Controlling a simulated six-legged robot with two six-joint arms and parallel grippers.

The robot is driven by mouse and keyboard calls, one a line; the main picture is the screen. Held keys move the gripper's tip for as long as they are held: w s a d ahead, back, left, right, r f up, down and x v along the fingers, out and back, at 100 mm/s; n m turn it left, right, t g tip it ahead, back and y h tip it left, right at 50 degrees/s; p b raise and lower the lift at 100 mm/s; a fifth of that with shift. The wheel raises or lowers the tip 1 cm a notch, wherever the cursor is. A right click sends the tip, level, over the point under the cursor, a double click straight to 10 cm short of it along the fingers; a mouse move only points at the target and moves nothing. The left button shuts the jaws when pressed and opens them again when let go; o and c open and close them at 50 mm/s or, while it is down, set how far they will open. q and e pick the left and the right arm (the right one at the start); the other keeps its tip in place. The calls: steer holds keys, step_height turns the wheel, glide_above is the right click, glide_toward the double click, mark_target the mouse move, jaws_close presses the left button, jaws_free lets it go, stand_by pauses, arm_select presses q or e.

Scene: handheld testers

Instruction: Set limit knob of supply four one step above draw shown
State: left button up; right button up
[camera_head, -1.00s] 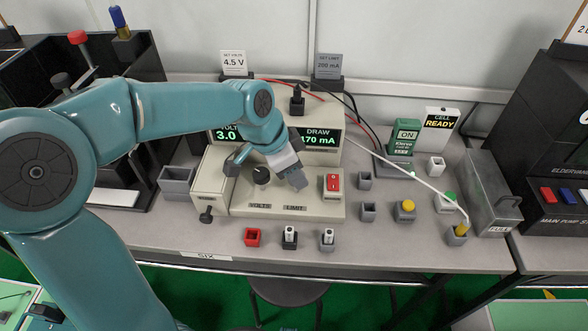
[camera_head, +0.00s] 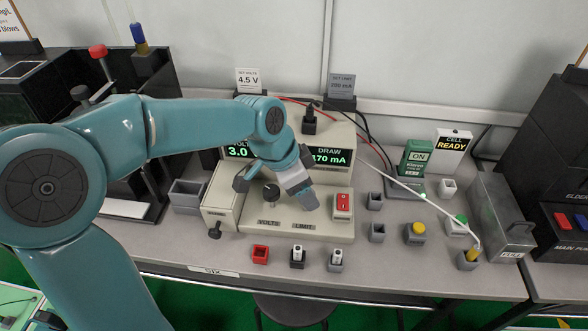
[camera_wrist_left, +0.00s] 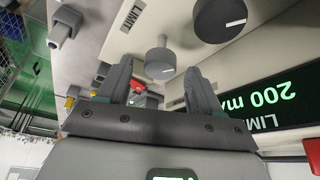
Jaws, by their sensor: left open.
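The cream power supply (camera_head: 335,228) stands on the bench, its display (camera_head: 327,157) reading DRAW 170 mA and VOLTS 3.0, partly behind my arm. In the left wrist view the inverted limit readout (camera_wrist_left: 262,100) shows 200 mA. My left gripper (camera_head: 305,198) is over the LIMIT label (camera_head: 303,226) and hides the limit knob in the head view. In the left wrist view the limit knob (camera_wrist_left: 160,64) lies between and beyond the open fingertips, with no visible contact. The volts knob (camera_wrist_left: 221,20) is beside it, also visible in the head view (camera_head: 271,194).
The bench edge label reads SIX (camera_head: 214,270). A red switch (camera_head: 342,205) sits right of my gripper. Cards read SET VOLTS 4.5 V (camera_head: 248,80) and SET LIMIT (camera_head: 341,86). Small sockets (camera_head: 261,254) line the front; a white cable (camera_head: 425,200) crosses the right side.

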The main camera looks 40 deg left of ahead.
arm_select(q)
steer(key=p+v, duration=0.3)
steer(key=v, duration=1.2)
steer(key=shift+r, duration=0.35)
steer(key=shift+s, duration=0.15)
